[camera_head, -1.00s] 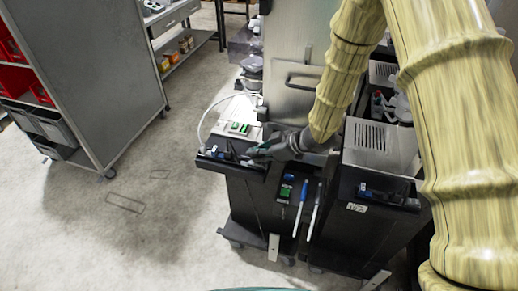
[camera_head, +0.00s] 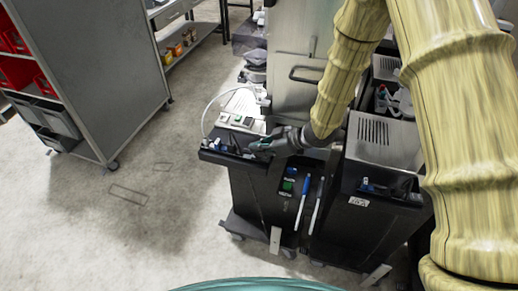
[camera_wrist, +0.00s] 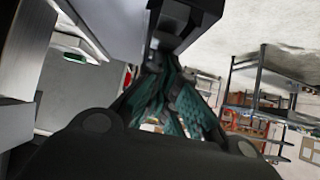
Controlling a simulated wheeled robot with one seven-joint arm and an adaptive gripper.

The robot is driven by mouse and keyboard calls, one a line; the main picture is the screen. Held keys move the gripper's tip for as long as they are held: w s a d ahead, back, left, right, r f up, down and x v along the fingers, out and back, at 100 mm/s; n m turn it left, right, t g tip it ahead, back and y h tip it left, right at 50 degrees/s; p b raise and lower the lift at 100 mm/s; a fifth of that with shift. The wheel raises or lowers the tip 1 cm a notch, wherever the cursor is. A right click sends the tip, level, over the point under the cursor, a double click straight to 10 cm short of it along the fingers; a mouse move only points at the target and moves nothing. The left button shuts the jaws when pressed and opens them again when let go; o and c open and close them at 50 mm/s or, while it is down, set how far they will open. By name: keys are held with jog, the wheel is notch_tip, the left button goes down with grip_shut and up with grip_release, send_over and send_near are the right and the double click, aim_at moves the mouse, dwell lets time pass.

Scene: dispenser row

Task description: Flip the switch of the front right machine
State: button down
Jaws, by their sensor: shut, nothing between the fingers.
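Two dark machines stand side by side, a left one (camera_head: 247,196) and a right one (camera_head: 376,214); I cannot tell for sure which the task names. The left one has a pale top with small green-and-white controls (camera_head: 242,121) and a front panel with a green patch (camera_head: 288,185). My gripper (camera_head: 258,146) is over the front top edge of the left machine, shut and empty, pointing left. Its teal fingers (camera_wrist: 165,100) show in the wrist view, close together. A small green-lit part (camera_wrist: 72,57) shows there at the left. No switch is clearly readable near the fingertips.
A blue-handled and a white-handled stick (camera_head: 303,203) stand upright between the machines. A grey cabinet with red bins (camera_head: 95,80) stands at the left. The concrete floor (camera_head: 150,220) between cabinet and machines is clear. Shelving (camera_wrist: 265,105) shows in the wrist view.

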jog(key=shift+s+d, duration=0.25)
jog(key=shift+d, duration=0.45)
jog(key=shift+r+p, duration=0.1)
jog(key=shift+p, duration=0.2)
jog(key=r+p, duration=0.2)
jog(key=r, duration=0.1)
jog(key=r+p, duration=0.1)
jog(key=shift+w+a+r+p, duration=0.1)
jog(key=shift+a+r+p, duration=0.15)
jog(key=shift+a+p, duration=0.1)
jog(key=shift+d+b, duration=0.3)
jog(key=shift+b, duration=0.25)
jog(key=s+d+r+b, duration=0.1)
jog(key=d+r+b, duration=0.1)
jog(key=d+r, duration=0.3)
jog(key=shift+s+r+b, duration=0.35)
jog(key=shift+s+r, duration=0.05)
jog(key=shift+r, duration=0.85)
jog(key=shift+d, duration=0.1)
